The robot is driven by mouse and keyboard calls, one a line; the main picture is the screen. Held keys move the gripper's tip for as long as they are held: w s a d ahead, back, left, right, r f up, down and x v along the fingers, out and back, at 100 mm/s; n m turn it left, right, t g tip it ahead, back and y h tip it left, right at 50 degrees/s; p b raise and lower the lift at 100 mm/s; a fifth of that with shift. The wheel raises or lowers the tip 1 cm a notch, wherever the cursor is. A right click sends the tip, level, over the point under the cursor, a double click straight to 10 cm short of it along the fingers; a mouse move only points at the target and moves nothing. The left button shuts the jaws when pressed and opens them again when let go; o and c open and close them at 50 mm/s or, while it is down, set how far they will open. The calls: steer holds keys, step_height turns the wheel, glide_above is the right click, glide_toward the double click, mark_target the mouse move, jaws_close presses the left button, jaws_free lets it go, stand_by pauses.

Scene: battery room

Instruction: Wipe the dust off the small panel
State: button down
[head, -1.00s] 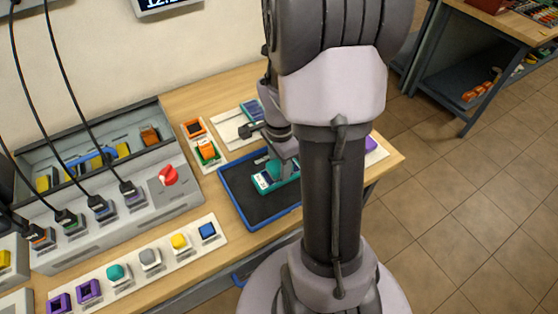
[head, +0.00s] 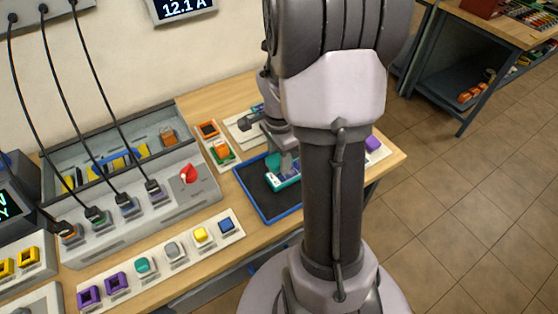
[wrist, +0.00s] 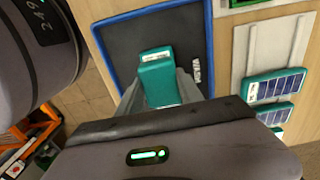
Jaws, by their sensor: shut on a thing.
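Two teal-framed panels with dark blue cells lie on a pale board at the right of the wrist view, one above (wrist: 276,85) and another below it (wrist: 273,113). I cannot make out dust on them or tell which is the smaller. In the head view a blue bit of a panel (head: 257,107) shows behind my arm. My gripper (wrist: 160,92) is shut on a teal block (wrist: 158,76) with a white label at its end. It holds the block over the dark, blue-rimmed tray (wrist: 111,30), left of the panels. Whether block and tray touch is unclear.
A grey unit with a red knob (head: 189,174) and black cables stands left of the tray. A strip of coloured blocks (head: 173,250) lies along the front. An orange piece (head: 221,150) sits on a small board beside the tray.

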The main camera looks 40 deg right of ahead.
steer(key=shift+r+p, duration=1)
steer(key=shift+r, duration=0.55)
steer(key=shift+f, duration=0.1)
